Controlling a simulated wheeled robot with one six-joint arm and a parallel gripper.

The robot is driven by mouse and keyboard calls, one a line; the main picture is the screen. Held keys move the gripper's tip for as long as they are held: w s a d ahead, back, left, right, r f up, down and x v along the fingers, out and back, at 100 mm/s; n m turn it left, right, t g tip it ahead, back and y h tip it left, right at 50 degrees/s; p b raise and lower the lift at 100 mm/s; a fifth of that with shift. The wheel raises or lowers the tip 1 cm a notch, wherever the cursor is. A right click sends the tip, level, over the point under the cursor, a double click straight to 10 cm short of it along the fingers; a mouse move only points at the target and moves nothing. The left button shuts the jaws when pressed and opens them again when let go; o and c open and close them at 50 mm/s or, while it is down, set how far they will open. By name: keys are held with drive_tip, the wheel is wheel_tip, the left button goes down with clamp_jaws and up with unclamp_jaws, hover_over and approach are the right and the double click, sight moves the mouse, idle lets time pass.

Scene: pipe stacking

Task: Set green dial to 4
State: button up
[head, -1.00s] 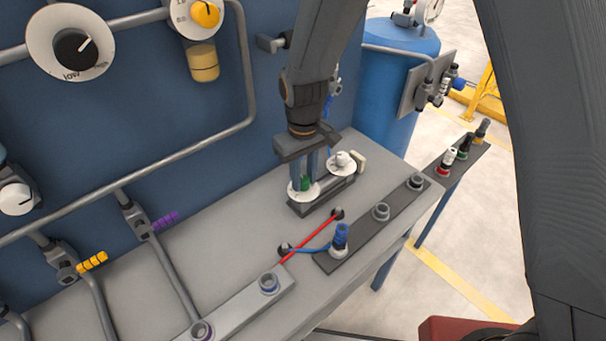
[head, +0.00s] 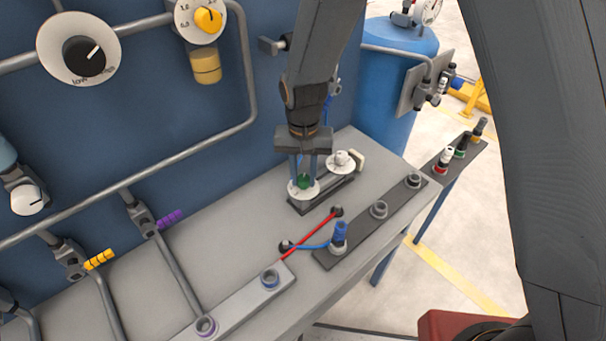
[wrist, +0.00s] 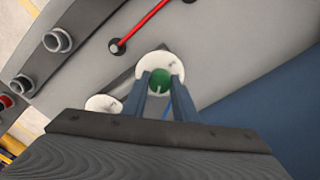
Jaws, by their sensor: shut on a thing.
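The green dial (head: 303,181) is a small green knob on a round white disc (head: 293,193), at the left end of a dark plate on the grey bench. My gripper (head: 305,176) points down over it, with one finger on each side of the knob, shut on it. In the wrist view the green knob (wrist: 160,80) sits between the two blue-grey fingertips. The disc shows around it, with small dark markings that I cannot read. I cannot tell the dial's number.
A white dial (head: 341,160) sits on the same plate to the right. Red and blue cables (head: 312,233) and a blue plug (head: 340,233) are in front. A grey socket strip (head: 240,300) lies at the front left. The blue wall with pipes is behind; a blue tank (head: 395,90) stands right.

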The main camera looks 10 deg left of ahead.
sight(303, 177)
drive_tip(key=shift+w+r, duration=0.1)
drive_tip(key=shift+w, duration=0.05)
drive_tip(key=o, duration=1)
drive_tip(key=shift+o, duration=0.2)
drive_tip(key=shift+r+b, duration=1.15)
drive_tip(key=shift+r, duration=2.7)
drive_tip(key=s+d+b, duration=0.1)
drive_tip(key=s+d, duration=0.2)
drive_tip(key=d, duration=0.6)
drive_tip(key=s+d+t, duration=0.1)
drive_tip(key=s+d, duration=0.1)
drive_tip(key=d, duration=0.8)
drive_tip(key=s+d+m+b, duration=0.1)
drive_tip(key=s+d, duration=0.2)
drive_tip(key=d, duration=0.6)
drive_tip(key=shift+s+d+b, duration=0.25)
drive_tip(key=shift+s+b, duration=0.05)
drive_tip(key=shift+s, duration=0.05)
